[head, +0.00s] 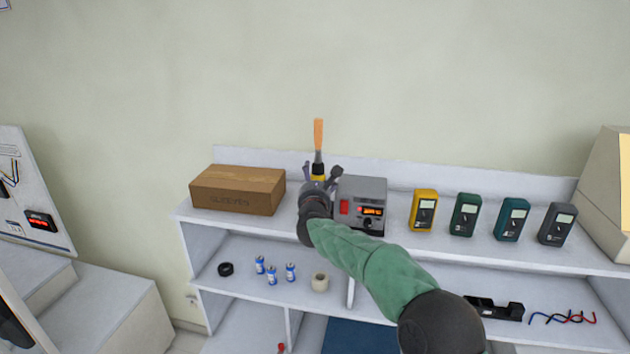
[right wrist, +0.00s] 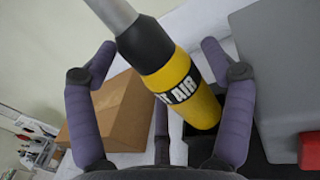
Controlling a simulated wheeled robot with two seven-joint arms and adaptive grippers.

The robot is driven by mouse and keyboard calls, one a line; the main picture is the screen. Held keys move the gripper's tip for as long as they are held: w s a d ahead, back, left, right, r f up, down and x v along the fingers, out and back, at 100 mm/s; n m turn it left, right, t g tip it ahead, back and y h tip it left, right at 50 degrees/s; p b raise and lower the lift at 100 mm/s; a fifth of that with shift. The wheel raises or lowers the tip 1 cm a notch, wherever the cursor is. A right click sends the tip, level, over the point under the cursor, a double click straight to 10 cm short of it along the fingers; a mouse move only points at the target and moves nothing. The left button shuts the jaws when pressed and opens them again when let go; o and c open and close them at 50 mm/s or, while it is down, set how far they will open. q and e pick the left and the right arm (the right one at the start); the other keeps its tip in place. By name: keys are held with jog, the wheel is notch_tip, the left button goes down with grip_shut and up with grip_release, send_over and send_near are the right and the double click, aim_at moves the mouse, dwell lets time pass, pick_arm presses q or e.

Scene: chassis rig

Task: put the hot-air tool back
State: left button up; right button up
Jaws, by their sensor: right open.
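The hot-air tool (head: 318,135) stands nearly upright at the back of the top shelf, its orange-looking nozzle pointing up. In the right wrist view its yellow body (right wrist: 188,95), lettered "AIR", has a black collar and a grey metal tube. Its lower end is at a black holder (right wrist: 185,150) beside the grey station (head: 362,189); I cannot tell how far it sits in. My right gripper (head: 321,172) is open, its fingers on either side of the tool and apart from it. It hides the tool's lower part in the head view. My left gripper is out of view.
A cardboard box (head: 237,189) stands close left of my right gripper. To the right of the station are a yellow meter (head: 423,211) and several darker ones. Batteries (head: 271,275) and a tape roll (head: 320,282) lie on the shelf below.

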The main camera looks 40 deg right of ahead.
jog(key=b+v, duration=0.2)
jog(key=v, duration=1)
jog(key=shift+b, duration=0.4)
jog(key=shift+w+r, duration=0.1)
